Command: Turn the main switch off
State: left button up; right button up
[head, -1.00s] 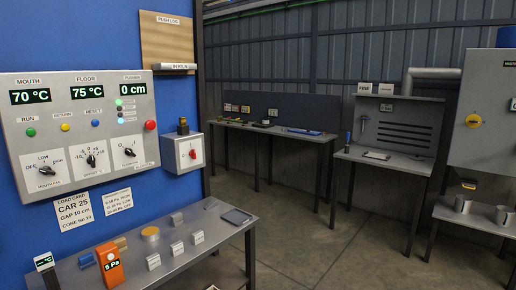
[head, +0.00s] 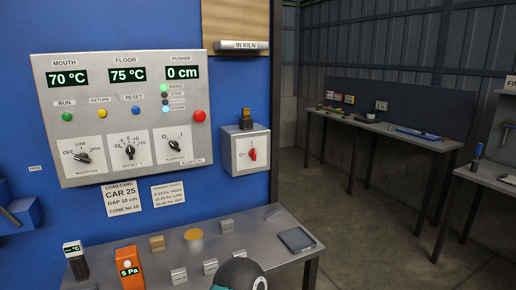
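A grey switch box (head: 246,155) with a red rotary handle (head: 253,154) is on the blue wall, right of the control panel. The handle stands about upright. An "O" mark is at its left, and the other marks are too small to read. A small black and orange padlock-like item (head: 246,118) sits on top of the box. Neither gripper shows. A dark rounded part, likely of my own arm, rises at the bottom edge, well below the box.
The control panel (head: 125,185) has displays, buttons and three black knobs. Below it, a metal table (head: 285,225) holds an orange gauge (head: 128,268), several small blocks and a dark tablet (head: 297,239). Floor (head: 370,240) is open at right, before the far benches.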

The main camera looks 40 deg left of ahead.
aim_at(253, 153)
jog(key=u, duration=0.35)
jog(key=i, duration=0.8)
jog(key=u, duration=0.65)
jog(key=k, duration=0.85)
jog(key=u, duration=0.2)
jog(key=i, duration=0.85)
jog(key=z, duration=0.05)
